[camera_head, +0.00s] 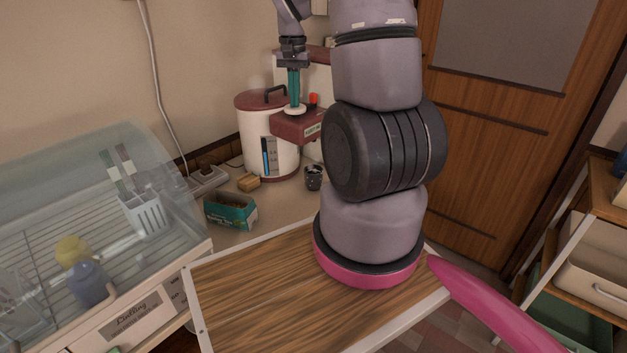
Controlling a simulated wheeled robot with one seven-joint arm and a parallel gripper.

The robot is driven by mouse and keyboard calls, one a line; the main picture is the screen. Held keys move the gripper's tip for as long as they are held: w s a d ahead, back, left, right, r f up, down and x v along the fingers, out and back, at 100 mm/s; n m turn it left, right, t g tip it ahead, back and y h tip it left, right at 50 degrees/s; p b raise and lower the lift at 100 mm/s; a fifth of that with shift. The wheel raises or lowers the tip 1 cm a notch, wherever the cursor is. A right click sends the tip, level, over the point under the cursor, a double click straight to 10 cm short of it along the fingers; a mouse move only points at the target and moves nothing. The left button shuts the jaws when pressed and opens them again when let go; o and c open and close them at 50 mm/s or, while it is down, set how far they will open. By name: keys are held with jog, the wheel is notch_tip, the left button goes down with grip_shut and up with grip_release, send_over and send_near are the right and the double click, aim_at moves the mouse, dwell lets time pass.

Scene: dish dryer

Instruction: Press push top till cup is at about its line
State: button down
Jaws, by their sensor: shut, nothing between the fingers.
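A white dispenser (251,145) with a dark red lid stands on the counter against the back wall. Its dark red spout head (297,128) juts out to the right, with a round white push top (294,109) on it. My gripper (293,102) points straight down with its teal fingers shut and empty. The fingertips are at the push top and seem to touch it; I cannot tell how far it is pressed. A small dark cup (313,178) stands on the counter near the spout. Its line and the level inside are too small to tell.
A tea box (230,211) and a tan block (248,182) sit on the counter left of the cup. A dish dryer with a clear cover (100,175) fills the left side. A power strip (207,178) lies by the wall. A red knob (313,99) is beside the push top.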

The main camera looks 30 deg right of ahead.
jog(key=shift+f, duration=0.35)
dwell(0.6)
jog(key=shift+r, duration=1.3)
jog(key=shift+r, duration=2.5)
